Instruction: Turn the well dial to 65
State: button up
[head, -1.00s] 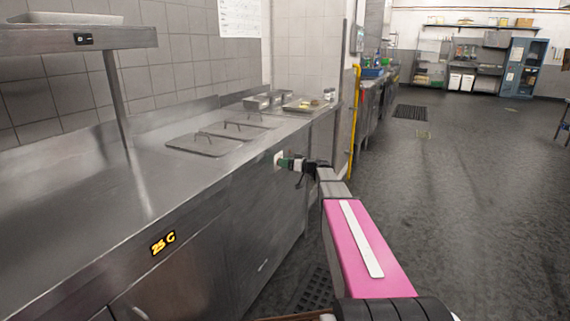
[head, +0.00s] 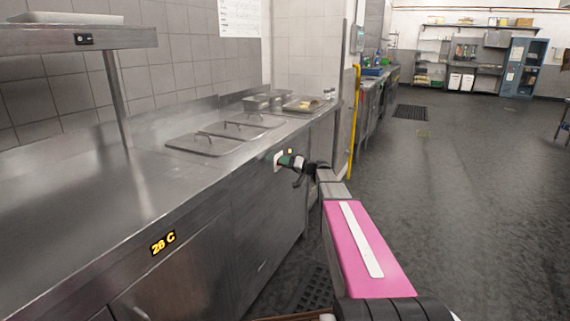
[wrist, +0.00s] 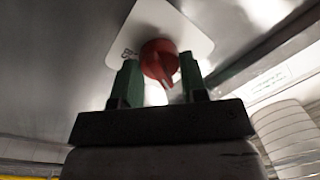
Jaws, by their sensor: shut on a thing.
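The well dial is a red knob (wrist: 158,58) on a white plate (wrist: 180,25) in the wrist view. The green-tipped fingers of my gripper (wrist: 160,75) stand on either side of it, shut on it. In the head view my gripper (head: 284,161) reaches the white plate (head: 278,158) on the counter front and hides the knob. A small orange light (head: 290,151) glows just above the fingertips. A yellow display (head: 163,243) on the counter front reads about 26 or 28 C. The dial's markings are too unclear to read.
The steel counter (head: 110,215) runs along the left, with lidded wells (head: 205,143) and a tray (head: 303,104) on top. An overhead shelf (head: 70,38) hangs at upper left. A yellow pipe (head: 354,120) stands beyond the counter's end. Open floor (head: 460,190) lies to the right.

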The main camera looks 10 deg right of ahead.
jog(key=shift+m, duration=2.3)
jog(key=shift+f, duration=0.1)
jog(key=o, duration=0.9)
jog(key=shift+d, duration=0.1)
jog(key=v, duration=1)
jog(key=shift+s+d+f, duration=0.1)
jog(key=shift+s+d, duration=0.1)
jog(key=shift+s, duration=0.1)
